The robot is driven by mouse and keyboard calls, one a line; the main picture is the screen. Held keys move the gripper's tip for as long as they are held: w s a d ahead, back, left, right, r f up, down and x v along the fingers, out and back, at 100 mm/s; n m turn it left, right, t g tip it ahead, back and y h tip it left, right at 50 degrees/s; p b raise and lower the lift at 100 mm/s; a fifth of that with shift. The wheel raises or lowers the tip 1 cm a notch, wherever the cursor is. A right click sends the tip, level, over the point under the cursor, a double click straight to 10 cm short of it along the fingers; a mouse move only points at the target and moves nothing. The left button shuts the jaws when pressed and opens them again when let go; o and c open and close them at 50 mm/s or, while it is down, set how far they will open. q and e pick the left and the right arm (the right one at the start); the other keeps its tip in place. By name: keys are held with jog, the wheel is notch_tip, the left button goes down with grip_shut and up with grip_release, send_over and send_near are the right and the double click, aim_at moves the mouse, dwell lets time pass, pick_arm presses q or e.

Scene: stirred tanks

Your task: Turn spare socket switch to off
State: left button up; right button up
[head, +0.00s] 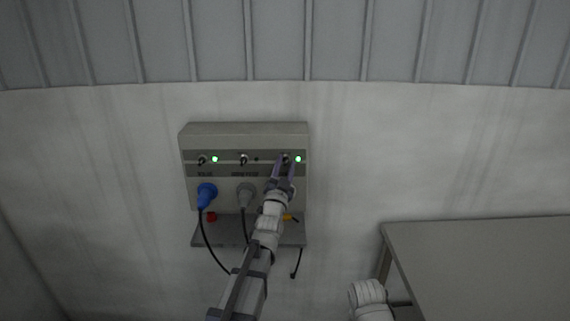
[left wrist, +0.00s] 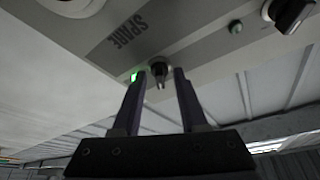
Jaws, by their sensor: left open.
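The spare socket switch is a small dark knob (left wrist: 160,72) by the SPARE label (left wrist: 127,31) in the left wrist view. In the head view it is the rightmost switch on the grey wall panel (head: 245,130), largely hidden by my fingers. A green lamp (head: 298,159) beside it is lit; it also shows in the left wrist view (left wrist: 134,76), partly behind a finger. My left gripper (head: 285,162) is open, with one finger (left wrist: 159,76) on each side of the knob. I cannot tell whether they touch it. My right gripper is not in view.
The left switch (head: 202,160) has a lit green lamp (head: 214,159); the middle switch (head: 244,160) has a dark lamp (head: 256,159). A blue plug (head: 207,194) and a grey plug (head: 246,194) with cables hang below. A shelf (head: 230,232) juts out underneath. A table (head: 480,265) stands right.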

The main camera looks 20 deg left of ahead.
pick_arm(q)
grip_shut()
dwell(0.3)
jog(key=shift+n, duration=0.3)
jog(key=n+y, duration=0.1)
jog(key=n, duration=0.1)
jog(key=shift+d+f+n+b, duration=0.1)
jog(key=shift+n+b, duration=0.2)
jog(key=shift+b, duration=0.1)
jog(key=n+y, duration=0.1)
jog(key=n, duration=0.1)
jog(key=n+y, duration=0.2)
jog(key=n, duration=0.1)
jog(key=shift+w+y, duration=0.1)
jog(key=shift+y, duration=0.2)
jog(key=shift+d+n+g+y+p, duration=0.15)
jog(key=shift+n+g+y, duration=0.35)
jog(key=shift+n, duration=0.95)
jog(key=shift+n+g+y+p, duration=0.1)
jog(key=shift+n+g+y, duration=0.15)
jog(key=shift+n+y, duration=0.9)
jog(key=shift+d+n+g+y+p, duration=0.15)
jog(key=shift+n+g+y, duration=0.15)
jog(key=shift+n, duration=1.5)
jog(key=shift+a+n+g, duration=0.15)
jog(key=shift+n+g, duration=0.1)
jog(key=shift+n, duration=0.15)
